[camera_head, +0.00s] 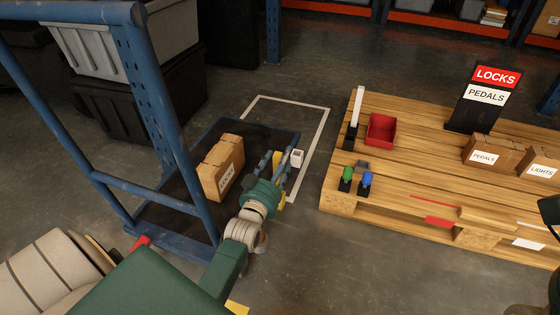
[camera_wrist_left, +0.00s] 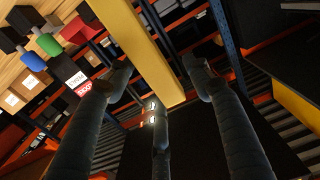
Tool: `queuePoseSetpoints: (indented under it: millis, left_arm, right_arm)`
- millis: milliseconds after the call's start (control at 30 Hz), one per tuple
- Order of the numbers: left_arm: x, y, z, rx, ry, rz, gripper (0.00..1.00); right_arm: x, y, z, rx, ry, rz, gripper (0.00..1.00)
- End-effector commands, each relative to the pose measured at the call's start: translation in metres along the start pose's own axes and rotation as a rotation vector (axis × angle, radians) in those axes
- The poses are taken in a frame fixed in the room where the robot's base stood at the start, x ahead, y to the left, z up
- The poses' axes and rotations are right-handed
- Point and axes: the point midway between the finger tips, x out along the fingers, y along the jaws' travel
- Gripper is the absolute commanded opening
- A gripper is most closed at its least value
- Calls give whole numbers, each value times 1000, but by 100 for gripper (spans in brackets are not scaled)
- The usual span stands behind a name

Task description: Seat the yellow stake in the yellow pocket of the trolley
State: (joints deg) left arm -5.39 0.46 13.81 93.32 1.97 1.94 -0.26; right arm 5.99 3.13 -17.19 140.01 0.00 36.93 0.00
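The yellow stake (camera_head: 281,200) shows partly behind my left gripper (camera_head: 272,163), at the right side of the blue trolley (camera_head: 178,243). In the left wrist view the stake (camera_wrist_left: 136,40) runs in from the top edge, and its near end lies among the gripper's fingers (camera_wrist_left: 157,78). A gap shows beside the right finger; whether the fingers press on the stake is unclear. A white pocket-like block (camera_head: 297,158) is just right of the gripper. I cannot make out the yellow pocket; the gripper and arm cover part of that trolley edge. My right gripper is out of view.
A LOCKS carton (camera_head: 221,168) lies on the trolley deck. A wooden pallet (camera_head: 400,200) on the right bears a red bin (camera_head: 381,130), a white upright stake (camera_head: 358,105), small green and blue pieces, cartons and a sign (camera_head: 485,97). Floor between trolley and pallet is clear.

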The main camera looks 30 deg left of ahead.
Motion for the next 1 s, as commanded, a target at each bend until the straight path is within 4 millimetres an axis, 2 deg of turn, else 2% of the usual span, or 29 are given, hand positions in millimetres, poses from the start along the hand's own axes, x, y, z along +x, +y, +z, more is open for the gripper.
queuePoseSetpoints:
  millis: [233, 500, 633, 1000]
  left_arm:
    - [-9, 0, 4, 0, -6, 0, 51]
    - [-54, 0, 2, 0, -4, 0, 51]
    - [-69, 0, 2, 0, -4, 0, 51]
    - [-75, 0, 0, 0, -1, 0, 51]
  right_arm:
    - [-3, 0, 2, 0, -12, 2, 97]
    - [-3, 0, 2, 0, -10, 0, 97]
    - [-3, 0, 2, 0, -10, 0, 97]
    - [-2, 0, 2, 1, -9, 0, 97]
